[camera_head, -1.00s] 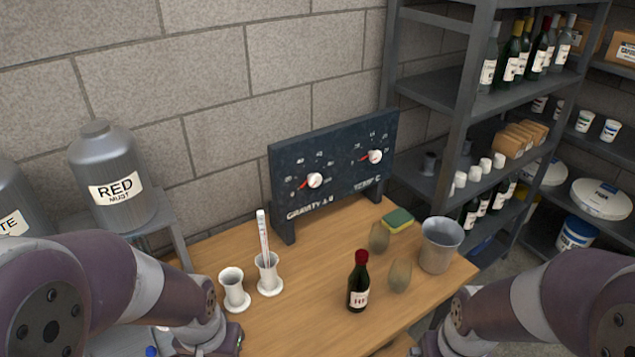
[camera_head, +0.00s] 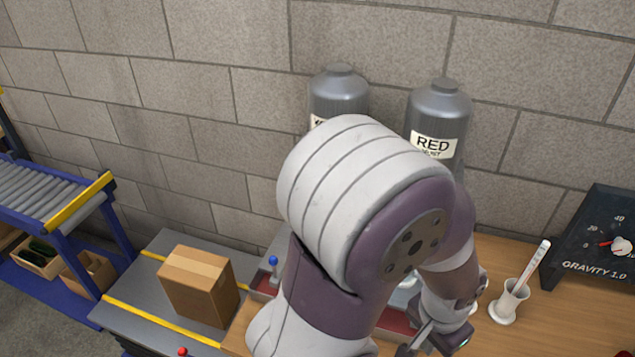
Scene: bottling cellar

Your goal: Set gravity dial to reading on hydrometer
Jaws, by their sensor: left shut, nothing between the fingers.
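The gravity dial (camera_head: 622,246) is a white knob with a red pointer to its left, on a dark panel (camera_head: 590,240) lettered GRAVITY 1.0. The panel is cut off by the right edge in the head view. The hydrometer (camera_head: 534,266) is a slim white stem standing tilted in a white footed cylinder (camera_head: 509,303) on the wooden table. Its reading is too small to make out. My left gripper (camera_head: 432,343) is shut and empty, low in the view, left of the cylinder and well apart from the dial. My right gripper is out of view.
Two grey metal jugs (camera_head: 440,108), the right one labelled RED, stand behind my left arm. A cardboard box (camera_head: 199,285) sits on a grey bench with yellow edging at the left. A roller conveyor (camera_head: 45,190) is farther left.

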